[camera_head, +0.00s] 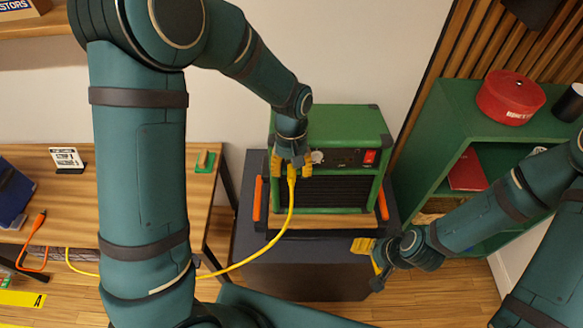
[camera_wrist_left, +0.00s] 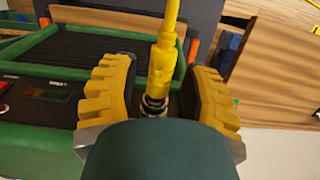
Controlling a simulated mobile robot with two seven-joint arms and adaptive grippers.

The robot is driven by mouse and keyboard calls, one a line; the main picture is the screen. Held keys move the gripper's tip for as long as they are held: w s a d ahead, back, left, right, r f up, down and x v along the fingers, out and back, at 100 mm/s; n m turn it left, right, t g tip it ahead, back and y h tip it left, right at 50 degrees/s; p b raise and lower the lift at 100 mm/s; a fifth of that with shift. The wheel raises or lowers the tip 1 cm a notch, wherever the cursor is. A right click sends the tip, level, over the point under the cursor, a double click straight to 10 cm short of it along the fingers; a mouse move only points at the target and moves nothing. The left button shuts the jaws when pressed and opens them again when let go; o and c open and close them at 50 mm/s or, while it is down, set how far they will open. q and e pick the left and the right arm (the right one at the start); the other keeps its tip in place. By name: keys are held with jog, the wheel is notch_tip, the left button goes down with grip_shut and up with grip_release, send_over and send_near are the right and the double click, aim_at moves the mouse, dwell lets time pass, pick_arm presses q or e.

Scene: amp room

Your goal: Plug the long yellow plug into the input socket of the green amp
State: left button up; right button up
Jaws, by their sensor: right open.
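The green amp (camera_head: 345,125) stands on a dark stand, and its front panel carries a red switch (camera_head: 370,157). The yellow plug (camera_wrist_left: 163,65) and its yellow cable (camera_head: 289,205) are at the left end of this panel. My left gripper (camera_head: 292,172) is there too, its yellow fingers spread on both sides of the plug, with gaps showing in the left wrist view. The plug's metal end meets a silver ring at the panel; my gripper hides how deep it sits. My right gripper (camera_head: 371,260) is open and empty, low in front of the stand.
A wooden table (camera_head: 120,190) at the left holds a small sign (camera_head: 67,159) and an orange cable (camera_head: 38,225). Green shelves (camera_head: 440,120) at the right carry a red round case (camera_head: 510,97). The yellow cable hangs in front of the stand toward the table.

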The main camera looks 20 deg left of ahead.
pick_arm(q)
jog(key=shift+r, duration=0.1)
notch_tip(320, 180, up, 12)
jog(key=w, duration=0.2)
jog(key=shift+a+f, duration=0.2)
jog(key=shift+a, duration=0.05)
jog(key=shift+s, duration=0.1)
